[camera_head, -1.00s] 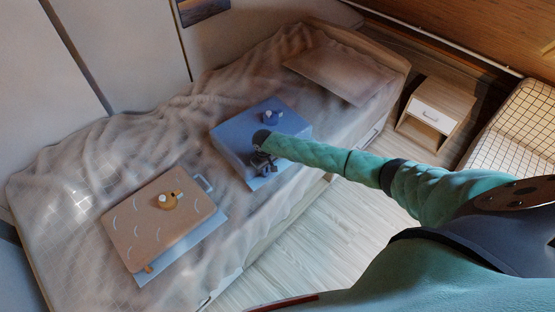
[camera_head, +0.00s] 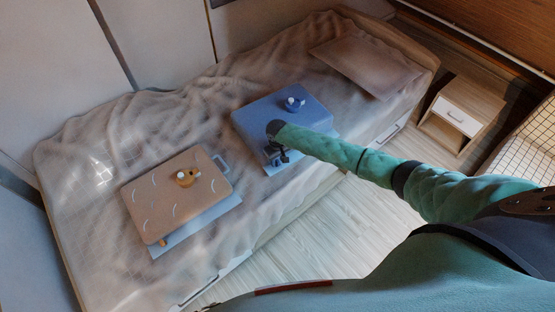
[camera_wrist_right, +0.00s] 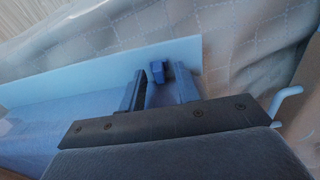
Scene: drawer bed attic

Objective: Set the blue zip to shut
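A blue case (camera_head: 256,118) lies on the bed, with a blue toy-like item (camera_head: 293,103) on its top. My right gripper (camera_head: 279,157) is at the case's front side. In the right wrist view, the small dark blue zip pull (camera_wrist_right: 157,71) stands against a pale blue strip (camera_wrist_right: 110,68). The two fingers of my right gripper (camera_wrist_right: 160,88) are apart, one on each side of the zip pull. I cannot tell whether either finger touches it. The arm hides part of the case in the head view. My left gripper is not in view.
A pillow (camera_head: 365,65) is at the far end. A nightstand (camera_head: 462,112) and bare floor (camera_head: 335,220) are to the right.

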